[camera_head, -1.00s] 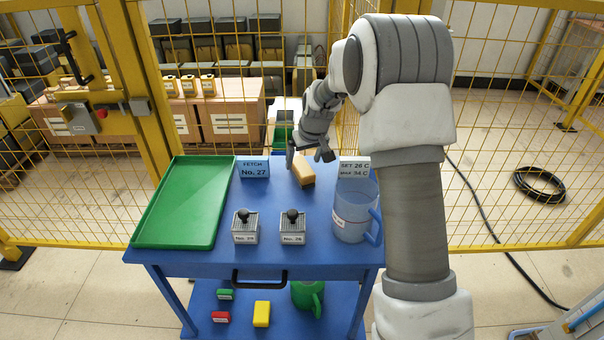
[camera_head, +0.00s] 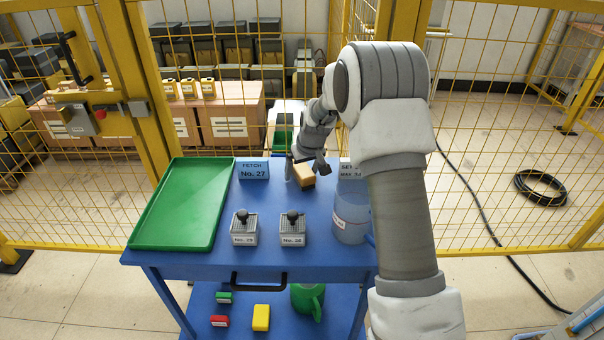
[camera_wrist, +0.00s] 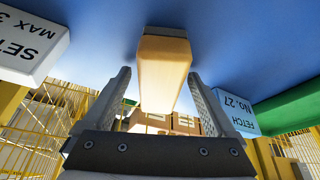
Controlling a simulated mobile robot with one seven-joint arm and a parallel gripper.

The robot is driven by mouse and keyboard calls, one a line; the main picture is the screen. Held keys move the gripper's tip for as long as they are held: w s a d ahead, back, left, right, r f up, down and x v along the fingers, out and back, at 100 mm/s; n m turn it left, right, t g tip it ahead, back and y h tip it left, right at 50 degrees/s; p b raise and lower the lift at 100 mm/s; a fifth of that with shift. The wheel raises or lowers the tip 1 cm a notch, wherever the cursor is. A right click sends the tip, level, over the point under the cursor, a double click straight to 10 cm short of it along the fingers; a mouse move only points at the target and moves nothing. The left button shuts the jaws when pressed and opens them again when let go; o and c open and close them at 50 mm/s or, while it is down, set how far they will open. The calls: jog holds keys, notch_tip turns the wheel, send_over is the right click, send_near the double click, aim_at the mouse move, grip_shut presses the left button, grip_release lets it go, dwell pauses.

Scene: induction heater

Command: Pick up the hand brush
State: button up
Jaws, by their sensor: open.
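The hand brush shows as a tan, wood-coloured block (camera_head: 305,178) near the back edge of the blue table. No bristles can be made out. In the wrist view the block (camera_wrist: 164,68) lies lengthwise between the two fingers. My gripper (camera_head: 306,167) is open, with one finger on each side of the block. In the wrist view the fingers of my gripper (camera_wrist: 160,82) stand beside the block and do not appear closed on it. My gripper hides part of the block in the head view.
A green tray (camera_head: 178,205) fills the table's left side. A "FETCH No. 27" sign (camera_head: 254,170) stands left of the block and a "SET" sign (camera_head: 349,171) right. Yellow fencing (camera_head: 500,150) stands behind.

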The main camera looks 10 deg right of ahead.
aim_at(303, 164)
jog(key=shift+f, duration=0.1)
grip_shut()
dwell(0.3)
jog(key=shift+r+p, duration=0.3)
jog(key=shift+r, duration=0.25)
jog(key=r, duration=0.3)
jog(key=d+r+p, duration=0.1)
jog(key=shift+s+r, duration=0.15)
jog(key=shift+s, duration=0.15)
jog(key=s+d+r+p, duration=0.1)
jog(key=s+d+r, duration=0.5)
jog(key=s+d, duration=0.1)
jog(key=shift+s+d, duration=0.15)
jog(key=shift+d, duration=0.2)
